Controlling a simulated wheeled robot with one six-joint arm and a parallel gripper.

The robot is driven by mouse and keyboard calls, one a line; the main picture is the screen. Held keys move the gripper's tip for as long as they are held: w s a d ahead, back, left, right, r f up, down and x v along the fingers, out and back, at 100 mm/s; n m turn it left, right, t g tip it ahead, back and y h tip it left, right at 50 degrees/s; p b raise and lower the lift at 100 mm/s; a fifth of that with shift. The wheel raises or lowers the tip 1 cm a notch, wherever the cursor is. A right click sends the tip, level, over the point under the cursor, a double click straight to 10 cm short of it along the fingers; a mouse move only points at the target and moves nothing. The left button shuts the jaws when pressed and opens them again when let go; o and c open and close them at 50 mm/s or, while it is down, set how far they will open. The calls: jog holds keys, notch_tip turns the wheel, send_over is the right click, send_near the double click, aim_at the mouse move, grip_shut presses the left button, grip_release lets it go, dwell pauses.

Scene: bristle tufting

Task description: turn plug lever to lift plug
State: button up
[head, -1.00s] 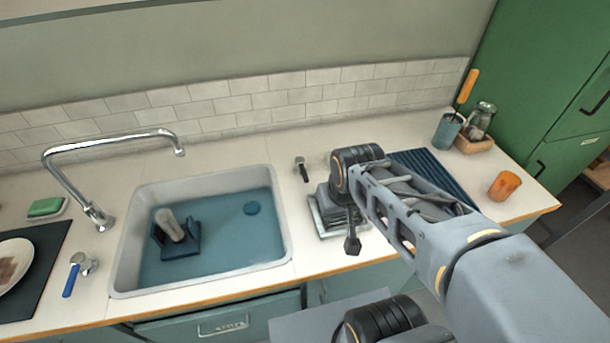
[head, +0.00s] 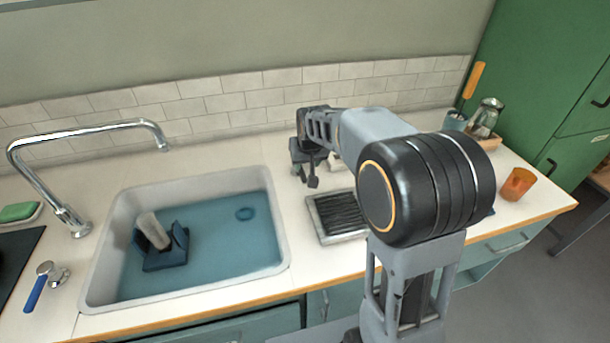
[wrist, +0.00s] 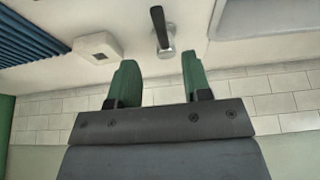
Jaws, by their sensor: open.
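The plug lever (wrist: 161,28) is a small dark bar on a chrome base, on the counter right of the sink. In the wrist view it lies just beyond my fingertips, roughly in line with the gap between them. My gripper (wrist: 158,60) is open, with two green finger pads and nothing between them. In the head view my gripper (head: 309,172) is over the lever's spot and mostly hides it.
A small white box (wrist: 97,46) stands beside the lever. A tiled wall (head: 230,97) is behind. A ribbed metal tray (head: 338,216) sits right of the sink. The chrome faucet (head: 75,190) and blue-handled tap (head: 36,290) are left. An orange cup (head: 517,184) stands far right.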

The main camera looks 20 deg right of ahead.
aim_at(304, 176)
jog(key=x, duration=0.9)
jog(key=shift+s, duration=0.1)
jog(key=shift+c, duration=0.2)
jog(key=shift+r, duration=0.1)
grip_shut()
jog(key=shift+d, duration=0.15)
